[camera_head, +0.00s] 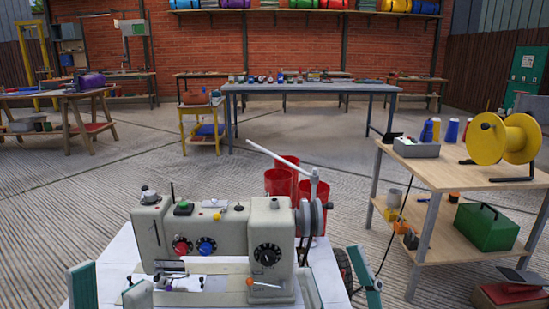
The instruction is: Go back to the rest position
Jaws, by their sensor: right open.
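My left gripper (110,287) is at the bottom left of the head view, its two teal-edged fingers apart with nothing between them. My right gripper (338,280) is at the bottom, right of centre, also with its fingers spread and empty. Between the two grippers stands a cream sewing-type machine (228,238) with red, blue and black knobs. It rests on a white tabletop (115,254). The lower parts of both grippers are cut off by the picture edge.
Red buckets (279,182) stand behind the machine. At right, a wooden shelf table (450,176) holds a yellow cable reel (503,138) and a green toolbox (486,227). A long worktable (310,87) and a yellow stand (202,110) are farther back. Concrete floor lies open between.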

